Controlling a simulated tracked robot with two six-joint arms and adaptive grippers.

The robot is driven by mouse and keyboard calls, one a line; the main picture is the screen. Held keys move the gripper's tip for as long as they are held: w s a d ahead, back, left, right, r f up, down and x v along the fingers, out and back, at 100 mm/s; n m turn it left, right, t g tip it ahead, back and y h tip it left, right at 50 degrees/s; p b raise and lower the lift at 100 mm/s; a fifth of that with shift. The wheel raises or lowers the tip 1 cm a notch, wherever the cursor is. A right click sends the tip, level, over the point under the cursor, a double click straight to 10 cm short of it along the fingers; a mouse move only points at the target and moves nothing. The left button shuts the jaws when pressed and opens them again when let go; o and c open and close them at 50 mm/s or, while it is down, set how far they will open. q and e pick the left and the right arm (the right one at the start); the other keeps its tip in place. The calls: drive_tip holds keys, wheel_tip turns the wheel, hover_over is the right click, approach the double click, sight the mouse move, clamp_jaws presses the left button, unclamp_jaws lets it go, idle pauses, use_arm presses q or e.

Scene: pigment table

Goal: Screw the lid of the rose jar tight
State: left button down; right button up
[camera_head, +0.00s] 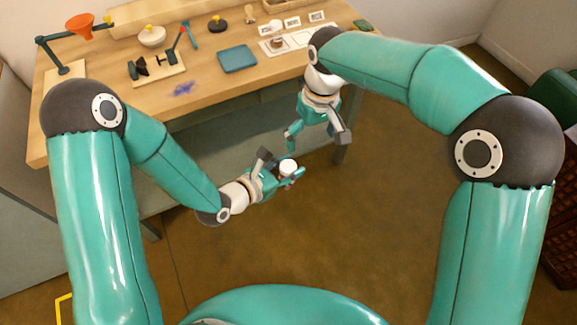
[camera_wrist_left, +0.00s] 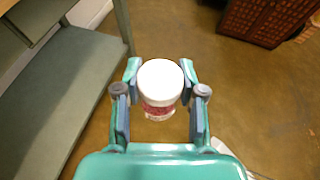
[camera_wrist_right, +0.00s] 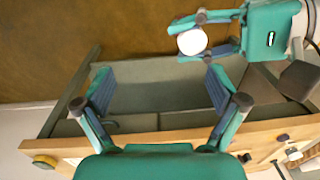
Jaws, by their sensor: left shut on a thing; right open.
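The rose jar (camera_wrist_left: 160,108) has a white lid (camera_wrist_left: 160,80) and a clear body with rose-red contents. My left gripper (camera_head: 285,173) is shut on the jar and holds it in the air in front of the table; the fingers sit on both sides of it in the left wrist view. The lid sits on top of the jar; how tight it is cannot be told. In the right wrist view the white lid (camera_wrist_right: 192,41) shows between the left fingers. My right gripper (camera_head: 318,140) is open and empty, above and to the right of the jar in the head view, apart from it.
A grey lower shelf (camera_wrist_left: 55,90) lies under the table. The floor below the jar is clear.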

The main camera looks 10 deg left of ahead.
drive_tip(key=s+d+f+m+y, duration=0.1)
drive_tip(key=s+d+f+m, duration=0.2)
drive_tip(key=f, duration=0.6)
drive_tip(key=s+d+f+y, duration=0.15)
drive_tip(key=d+f, duration=0.35)
drive_tip(key=f, duration=0.5)
drive_tip(key=s+d+f+m, duration=0.2)
drive_tip(key=s+f, duration=0.2)
drive_tip(key=s, duration=0.3)
drive_tip(key=s+d+f+m+t, duration=0.1)
drive_tip(key=s+d+f+m, duration=0.1)
drive_tip(key=s, duration=0.6)
wheel_tip(320, 180, down, 3)
drive_tip(key=shift+s+r+m+y, duration=0.15)
drive_tip(key=shift+s+m+y, duration=0.2)
drive_tip(key=shift+m, duration=0.25)
drive_tip(key=shift+w, duration=0.1)
